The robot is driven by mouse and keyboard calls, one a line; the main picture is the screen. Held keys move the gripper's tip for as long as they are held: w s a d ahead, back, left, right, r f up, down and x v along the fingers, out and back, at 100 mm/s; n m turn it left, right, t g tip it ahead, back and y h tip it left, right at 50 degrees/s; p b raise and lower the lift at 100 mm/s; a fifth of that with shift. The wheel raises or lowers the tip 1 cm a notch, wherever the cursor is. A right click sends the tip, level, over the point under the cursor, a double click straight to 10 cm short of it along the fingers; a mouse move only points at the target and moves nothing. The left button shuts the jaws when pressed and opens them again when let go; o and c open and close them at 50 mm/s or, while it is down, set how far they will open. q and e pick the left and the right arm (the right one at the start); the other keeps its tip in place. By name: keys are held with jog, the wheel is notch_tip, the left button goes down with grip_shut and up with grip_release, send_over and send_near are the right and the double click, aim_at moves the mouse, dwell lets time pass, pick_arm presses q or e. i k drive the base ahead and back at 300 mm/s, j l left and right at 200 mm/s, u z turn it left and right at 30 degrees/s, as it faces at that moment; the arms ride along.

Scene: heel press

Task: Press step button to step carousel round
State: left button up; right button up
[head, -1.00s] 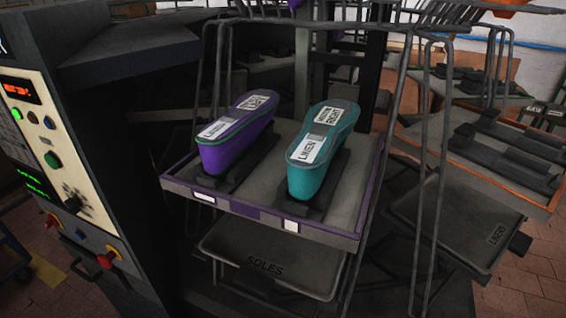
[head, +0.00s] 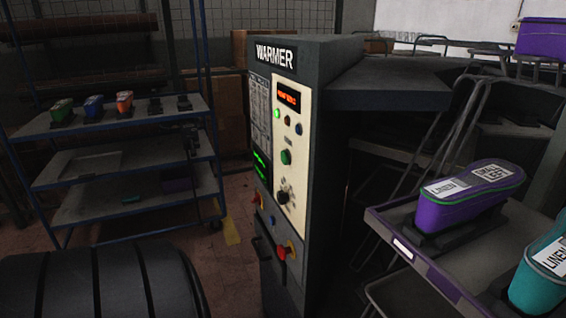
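The warmer cabinet (head: 335,130) stands in the middle with a cream control panel (head: 290,195) on its front. The panel has an orange-lit display (head: 289,98), a lit green lamp (head: 276,114), a small blue button (head: 298,128), a larger green button (head: 286,157) and a dark rotary knob (head: 284,197). Labels by the buttons are too small to read, so I cannot tell which one is the step button. The carousel tray (head: 440,278) at the right holds a purple shoe form (head: 470,200) and a teal one (head: 545,275), cut off by the frame edge. Neither gripper is in view.
A blue-framed shelf rack (head: 75,180) with several small coloured shoe forms stands at the left. Brick floor (head: 238,205) is open between rack and cabinet.

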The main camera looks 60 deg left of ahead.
aim_at(284, 157)
jog(key=u, duration=1.8)
jog(key=k, duration=0.1)
jog(key=k+l+z, duration=0.15)
jog(key=k+z, duration=0.35)
jog(key=z, duration=0.4)
jog(key=j+z, duration=0.1)
jog(key=z, duration=0.3)
jog(key=j+z, duration=0.1)
jog(key=z, duration=0.7)
jog(key=j, duration=2)
jog(key=k+j, duration=0.1)
jog(key=j, duration=1.85)
jog(key=i+z, duration=0.05)
